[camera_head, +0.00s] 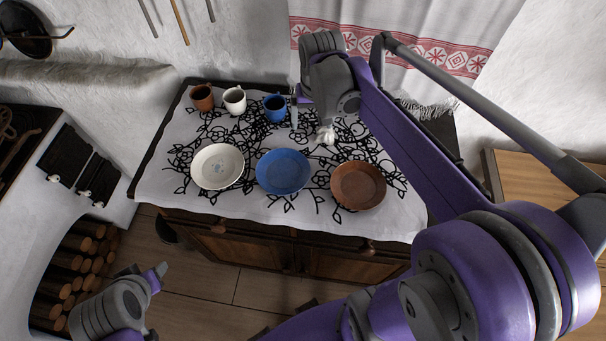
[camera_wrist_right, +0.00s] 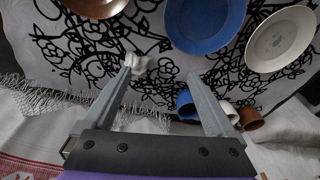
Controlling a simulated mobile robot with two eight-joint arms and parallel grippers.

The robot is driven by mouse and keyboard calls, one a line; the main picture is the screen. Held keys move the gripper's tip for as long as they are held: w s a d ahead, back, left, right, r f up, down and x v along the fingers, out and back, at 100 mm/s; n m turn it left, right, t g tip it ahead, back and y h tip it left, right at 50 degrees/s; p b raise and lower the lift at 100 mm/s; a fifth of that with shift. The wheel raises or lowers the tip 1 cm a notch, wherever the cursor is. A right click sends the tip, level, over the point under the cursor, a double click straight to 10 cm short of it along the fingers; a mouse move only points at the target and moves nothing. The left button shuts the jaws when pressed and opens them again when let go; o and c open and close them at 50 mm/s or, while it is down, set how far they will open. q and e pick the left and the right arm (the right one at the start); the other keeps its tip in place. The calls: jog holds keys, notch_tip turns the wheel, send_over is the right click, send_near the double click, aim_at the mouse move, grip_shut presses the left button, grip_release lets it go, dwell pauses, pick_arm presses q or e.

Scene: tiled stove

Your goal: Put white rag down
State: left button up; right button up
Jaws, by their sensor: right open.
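The white rag (camera_head: 326,135) is a small crumpled lump on the patterned cloth, behind the gap between the blue and brown plates. In the right wrist view the rag (camera_wrist_right: 136,63) is right at the tip of the left-hand finger. I cannot tell whether it touches that finger. My right gripper (camera_head: 309,116) is over the back of the table, pointing down. In the wrist view its fingers (camera_wrist_right: 159,76) are wide apart with nothing between them. My left gripper (camera_head: 157,272) is low at the lower left, away from the table, and its fingers do not show clearly.
The white cloth with black patterns (camera_head: 225,207) covers the cabinet. A white plate (camera_head: 217,166), blue plate (camera_head: 283,171) and brown plate (camera_head: 357,185) line its front. A brown cup (camera_head: 202,98), white cup (camera_head: 234,101) and blue cup (camera_head: 275,108) stand at the back, the blue nearest my right gripper.

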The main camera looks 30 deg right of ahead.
jog(key=s+a+f+n+t, duration=0.1)
jog(key=s+a+f, duration=0.1)
jog(key=s+a, duration=0.1)
jog(key=s+a+f+n+t, duration=0.1)
jog(key=s+a+f+n, duration=0.1)
jog(key=s+a, duration=0.2)
jog(key=s+a+f+n+t, duration=0.2)
jog(key=s+a, duration=0.2)
jog(key=s, duration=0.1)
jog(key=shift+s+a, duration=0.25)
jog(key=shift+s, duration=0.05)
jog(key=shift+d, duration=0.1)
